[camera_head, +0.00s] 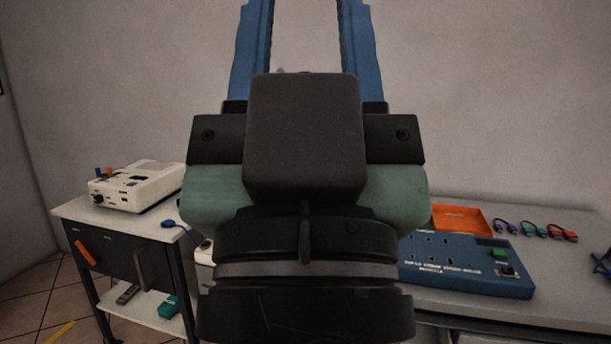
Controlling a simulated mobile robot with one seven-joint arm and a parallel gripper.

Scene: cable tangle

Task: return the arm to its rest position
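My gripper (306,25) fills the middle of the head view, close to the camera and pointing up. Its two blue fingers stand well apart, with only bare wall seen between them. The fingertips are cut off by the top edge of the picture. The dark gripper body and wrist hide the middle of the scene behind them. No held object shows.
At right, a table (560,300) bears a blue socket panel (462,268), an orange tray (460,218) and several coloured cables (533,229). At left, a cart (75,211) carries a white device (140,187). An orange-handled item (85,254) hangs on its side.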

